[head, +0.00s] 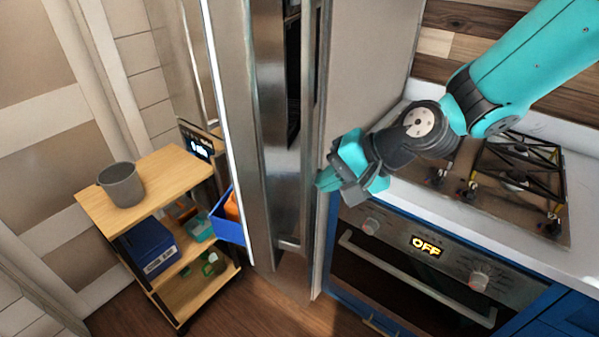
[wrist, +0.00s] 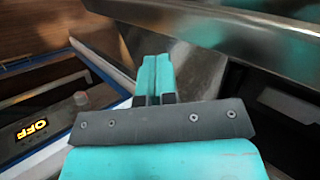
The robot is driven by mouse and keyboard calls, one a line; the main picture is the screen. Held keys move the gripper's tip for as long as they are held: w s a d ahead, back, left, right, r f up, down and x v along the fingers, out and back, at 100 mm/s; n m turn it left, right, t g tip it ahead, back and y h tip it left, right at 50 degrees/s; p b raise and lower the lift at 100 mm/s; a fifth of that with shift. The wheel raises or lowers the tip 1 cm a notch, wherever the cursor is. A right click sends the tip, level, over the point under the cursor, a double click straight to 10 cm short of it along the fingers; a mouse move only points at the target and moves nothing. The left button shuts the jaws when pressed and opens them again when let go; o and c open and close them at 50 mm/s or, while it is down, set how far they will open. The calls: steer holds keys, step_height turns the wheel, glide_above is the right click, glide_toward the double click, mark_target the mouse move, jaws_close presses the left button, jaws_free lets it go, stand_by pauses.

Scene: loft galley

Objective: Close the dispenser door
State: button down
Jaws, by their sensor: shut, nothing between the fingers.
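The tall steel door (head: 268,140) stands open in the head view, swung out from the cabinet beside the oven. A dark gap shows beside its upper part. In the wrist view a broad steel panel (wrist: 215,50), apparently this door, crosses the upper right, with dark space below it. My gripper (head: 326,181) is shut and empty, to the right of the door at the cabinet's front edge. In the wrist view its teal fingers (wrist: 154,72) are together, pointing towards the panel. I cannot tell whether they touch it. The door's hinge is hidden.
A wooden cart (head: 165,190) with a grey cup (head: 121,184) and blue bins (head: 148,247) stands left of the door. The oven (head: 410,275) reading OFF and the gas hob (head: 510,170) are on the right. Some wooden floor (head: 275,300) is clear below the door.

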mark_target(285, 186)
steer(key=a, duration=0.1)
steer(key=w+a+f+p, duration=0.1)
steer(key=a, duration=0.1)
steer(key=a+p, duration=0.1)
steer(key=a, duration=0.1)
steer(key=shift+w+a+f, duration=0.1)
steer(key=shift+w+f, duration=0.05)
steer(key=shift+w, duration=0.2)
